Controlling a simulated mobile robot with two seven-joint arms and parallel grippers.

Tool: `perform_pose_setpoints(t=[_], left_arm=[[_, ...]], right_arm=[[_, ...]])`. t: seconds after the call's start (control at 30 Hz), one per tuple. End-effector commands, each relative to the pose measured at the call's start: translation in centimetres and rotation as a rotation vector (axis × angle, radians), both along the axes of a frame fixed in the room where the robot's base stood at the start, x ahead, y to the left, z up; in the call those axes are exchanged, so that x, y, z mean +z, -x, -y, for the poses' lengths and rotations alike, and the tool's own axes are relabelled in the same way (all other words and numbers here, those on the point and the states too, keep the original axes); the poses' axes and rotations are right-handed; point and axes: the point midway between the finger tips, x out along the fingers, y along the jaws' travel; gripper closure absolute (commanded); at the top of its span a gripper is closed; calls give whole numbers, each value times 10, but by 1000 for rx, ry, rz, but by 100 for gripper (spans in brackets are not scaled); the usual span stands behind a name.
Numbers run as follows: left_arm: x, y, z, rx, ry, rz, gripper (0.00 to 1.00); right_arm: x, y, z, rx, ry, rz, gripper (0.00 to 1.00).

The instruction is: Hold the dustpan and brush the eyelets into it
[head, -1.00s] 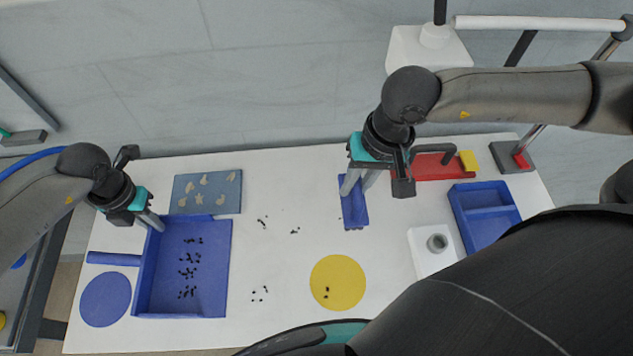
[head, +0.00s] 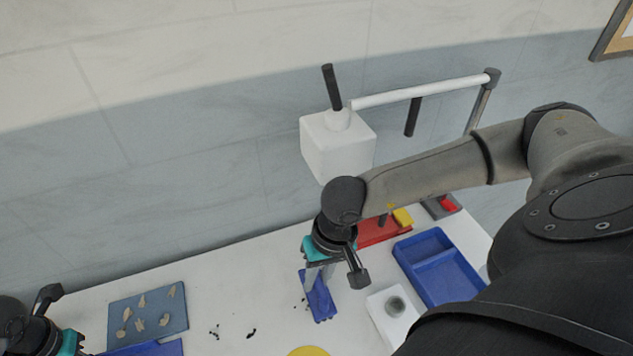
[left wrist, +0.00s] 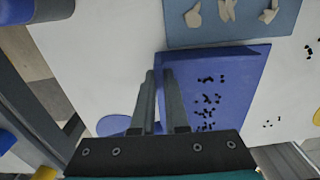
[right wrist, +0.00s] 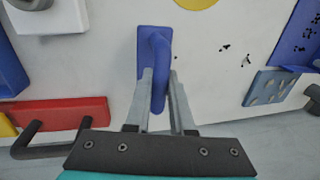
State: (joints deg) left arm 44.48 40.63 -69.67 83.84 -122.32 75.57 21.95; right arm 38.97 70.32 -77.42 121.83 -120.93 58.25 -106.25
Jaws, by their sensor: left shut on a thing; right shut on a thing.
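The blue dustpan (left wrist: 225,75) lies flat on the white table in the left wrist view, with several small black eyelets (left wrist: 208,100) in it. In the head view only its edge (head: 150,349) shows. My left gripper (left wrist: 160,75) is shut on the dustpan at its handle side; the grip itself is partly hidden. My right gripper (right wrist: 161,75) is shut on the blue brush (right wrist: 153,48), which also shows in the head view (head: 320,301). The brush is at or just above the table. Several loose eyelets (head: 250,333) lie on the table between brush and dustpan.
A blue-grey board (head: 148,312) with pale pieces is at the left. Right of the brush are a white block (head: 390,312), a blue two-part tray (head: 440,262), a red tray (head: 378,233) and a yellow block (head: 402,217). A yellow disc (head: 309,351) is in front.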

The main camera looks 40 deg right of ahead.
Motion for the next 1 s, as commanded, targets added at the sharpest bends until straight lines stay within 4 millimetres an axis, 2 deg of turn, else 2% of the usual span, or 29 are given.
perform_pose_setpoints(t=[0.33,0.7,1.0], left_arm=[[0,0,0,0,0,0,100],[0,0,0,0,0,0,100],[0,0,0,0,0,0,100]], right_arm=[[0,-1,-3,1,-2,0,100],[0,-5,-38,2,-4,2,100],[0,-7,-51,2,-3,1,100]])
